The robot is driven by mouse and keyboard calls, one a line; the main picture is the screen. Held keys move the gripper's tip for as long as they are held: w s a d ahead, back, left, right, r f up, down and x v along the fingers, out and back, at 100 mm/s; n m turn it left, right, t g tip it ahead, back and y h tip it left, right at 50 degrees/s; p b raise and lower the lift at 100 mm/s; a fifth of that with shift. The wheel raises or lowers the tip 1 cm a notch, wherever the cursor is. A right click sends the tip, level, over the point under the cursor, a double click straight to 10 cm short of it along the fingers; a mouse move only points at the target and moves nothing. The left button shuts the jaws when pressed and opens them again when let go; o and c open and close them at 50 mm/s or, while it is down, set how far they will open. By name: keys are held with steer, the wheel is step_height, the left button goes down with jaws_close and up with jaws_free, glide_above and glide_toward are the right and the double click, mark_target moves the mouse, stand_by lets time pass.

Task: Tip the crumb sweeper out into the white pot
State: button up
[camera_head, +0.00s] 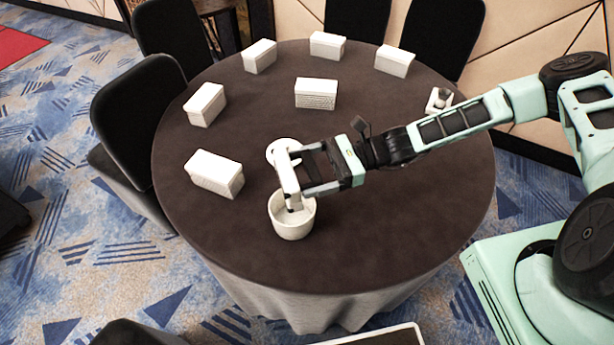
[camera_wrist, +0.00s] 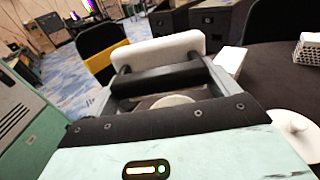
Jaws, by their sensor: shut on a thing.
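The white crumb sweeper (camera_head: 287,172) is held in my gripper (camera_head: 303,170), which is shut on it. The sweeper is above the white pot (camera_head: 292,227), and its lower end overlaps the pot's mouth in the head view. In the wrist view the sweeper (camera_wrist: 160,48) spans the space beyond my gripper's fingers (camera_wrist: 165,82). Part of the pot's pale rim (camera_wrist: 172,100) shows between the fingers there. Whether anything lies in the sweeper or the pot cannot be told.
A round white lid or plate (camera_head: 272,152) lies on the dark round table (camera_head: 400,220) behind the pot. Several white boxes (camera_head: 215,172) stand around the table. A small white item (camera_head: 438,99) sits at the right. Black chairs (camera_head: 130,115) line the far and left edges.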

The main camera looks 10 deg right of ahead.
steer(key=shift+d+f+y+b, duration=0.2)
steer(key=shift+f+y+b, duration=0.65)
steer(key=shift+b, duration=1.05)
steer(key=shift+d+f+y+b, duration=0.2)
steer(key=shift+f+y+b, duration=0.2)
steer(key=shift+y+b, duration=1.15)
steer(key=b, duration=0.2)
steer(key=shift+d+f+g+y+b, duration=0.1)
steer(key=shift+d+g+y+b, duration=0.05)
steer(key=shift+g+y+b, duration=0.2)
